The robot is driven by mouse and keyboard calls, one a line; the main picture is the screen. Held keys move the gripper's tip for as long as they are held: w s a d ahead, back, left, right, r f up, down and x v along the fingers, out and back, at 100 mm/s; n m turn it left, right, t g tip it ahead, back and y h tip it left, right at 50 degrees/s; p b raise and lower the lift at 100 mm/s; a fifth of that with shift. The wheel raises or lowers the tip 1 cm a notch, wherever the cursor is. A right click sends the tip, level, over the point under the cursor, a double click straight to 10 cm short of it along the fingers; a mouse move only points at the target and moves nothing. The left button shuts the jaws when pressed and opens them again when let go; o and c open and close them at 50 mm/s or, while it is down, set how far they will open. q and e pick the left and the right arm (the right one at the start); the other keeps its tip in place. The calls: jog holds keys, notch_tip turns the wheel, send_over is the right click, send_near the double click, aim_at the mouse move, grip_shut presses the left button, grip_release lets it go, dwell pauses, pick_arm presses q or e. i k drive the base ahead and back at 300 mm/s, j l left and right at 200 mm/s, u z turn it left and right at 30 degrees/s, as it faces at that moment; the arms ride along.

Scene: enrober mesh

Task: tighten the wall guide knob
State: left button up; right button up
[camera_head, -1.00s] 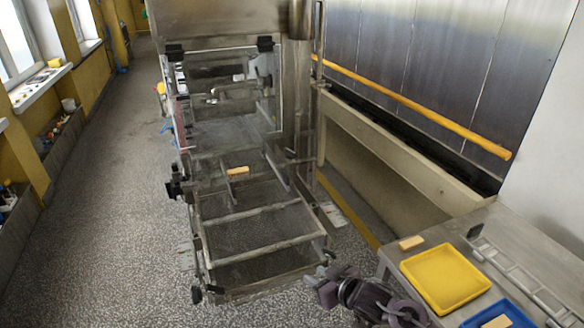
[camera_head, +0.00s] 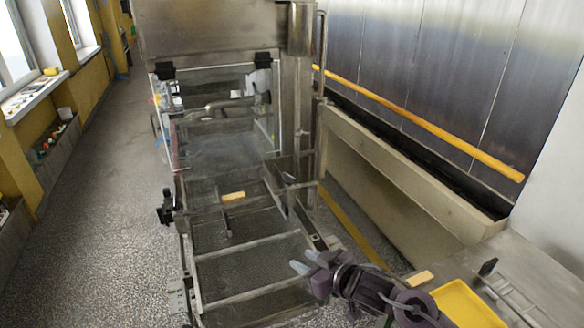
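The mesh machine (camera_head: 250,247) stands in the middle, with a flat mesh bed crossed by metal bars. Black knobs or clamps show at the upper left (camera_head: 165,71) and upper right (camera_head: 263,60) of its frame. Another black knob (camera_head: 165,213) is on its left side. I cannot tell which of these is the wall guide knob. My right gripper (camera_head: 305,262) is over the right edge of the mesh bed, pointing left. Its two pale fingertips are apart and nothing shows between them. My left gripper is not in view.
A small orange-yellow block (camera_head: 233,196) lies on the mesh. At lower right, a steel table (camera_head: 540,265) holds a yellow tray (camera_head: 465,305) and another block (camera_head: 418,278). A yellow rail (camera_head: 430,126) runs along the right wall. The floor at left (camera_head: 95,230) is clear.

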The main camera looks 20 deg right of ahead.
aim_at(290, 180)
jog(key=i+l, duration=0.3)
jog(key=i, duration=0.25)
jog(key=i+l, duration=0.35)
jog(key=i, duration=0.15)
